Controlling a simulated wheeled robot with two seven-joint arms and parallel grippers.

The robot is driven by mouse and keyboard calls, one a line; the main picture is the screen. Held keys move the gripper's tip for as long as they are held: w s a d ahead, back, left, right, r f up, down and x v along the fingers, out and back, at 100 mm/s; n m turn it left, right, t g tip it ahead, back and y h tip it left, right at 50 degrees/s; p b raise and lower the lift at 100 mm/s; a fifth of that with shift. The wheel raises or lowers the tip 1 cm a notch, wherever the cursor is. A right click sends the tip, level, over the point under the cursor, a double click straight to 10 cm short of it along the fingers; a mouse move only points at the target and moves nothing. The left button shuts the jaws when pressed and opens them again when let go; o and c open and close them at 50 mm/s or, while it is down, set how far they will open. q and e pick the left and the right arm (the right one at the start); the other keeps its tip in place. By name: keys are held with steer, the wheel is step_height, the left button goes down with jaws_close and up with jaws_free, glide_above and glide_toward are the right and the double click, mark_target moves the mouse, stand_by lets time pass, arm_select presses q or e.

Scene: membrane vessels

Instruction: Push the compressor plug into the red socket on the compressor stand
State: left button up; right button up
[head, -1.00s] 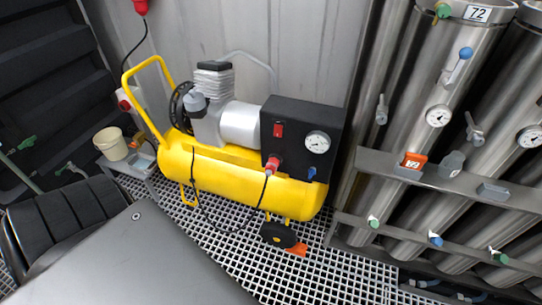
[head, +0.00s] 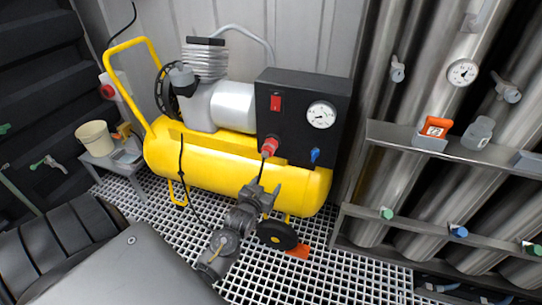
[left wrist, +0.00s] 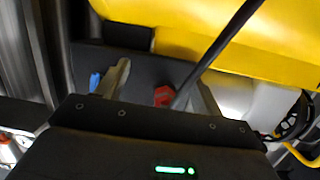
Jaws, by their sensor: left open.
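The yellow compressor (head: 215,165) stands on a white grating, with a black front panel (head: 290,125). A red plug (head: 269,147) with a black cable is at the lower left of this panel; whether it is seated there I cannot tell. The plug also shows in the left wrist view (left wrist: 163,95), partly hidden by the gripper body. A white box with a round red fitting (head: 107,91), perhaps the red socket, is behind the handle at the left. My left gripper (head: 262,190) is open, below the plug and apart from it, near the cable. My right gripper is out of view.
A small grey table (head: 125,160) with a beige bucket (head: 93,138) stands at the left. Steel vessels and a grey rail (head: 400,135) with an orange item (head: 435,129) are at the right.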

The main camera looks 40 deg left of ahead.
mark_target(264, 157)
arm_select(q)
steer(key=r, duration=0.2)
steer(key=a+r+t+y+b, duration=0.1)
steer(key=r, duration=0.2)
steer(key=a+r+n+t, duration=0.1)
steer(key=r, duration=0.2)
steer(key=shift+s+a+r+y+b, duration=0.1)
steer(key=shift+a+r+y+b, duration=0.05)
steer(key=shift+a+y+b, duration=0.15)
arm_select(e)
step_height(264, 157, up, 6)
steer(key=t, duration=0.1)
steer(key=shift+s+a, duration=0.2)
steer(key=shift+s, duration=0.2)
arm_select(q)
steer(key=shift+w+b, duration=0.3)
steer(key=b+x, duration=0.2)
steer(key=x, duration=0.2)
steer(key=shift+a, duration=0.1)
steer(key=x, duration=0.2)
steer(key=shift+w+a, duration=0.15)
steer(key=shift+w, duration=0.2)
steer(key=shift+x, duration=0.85)
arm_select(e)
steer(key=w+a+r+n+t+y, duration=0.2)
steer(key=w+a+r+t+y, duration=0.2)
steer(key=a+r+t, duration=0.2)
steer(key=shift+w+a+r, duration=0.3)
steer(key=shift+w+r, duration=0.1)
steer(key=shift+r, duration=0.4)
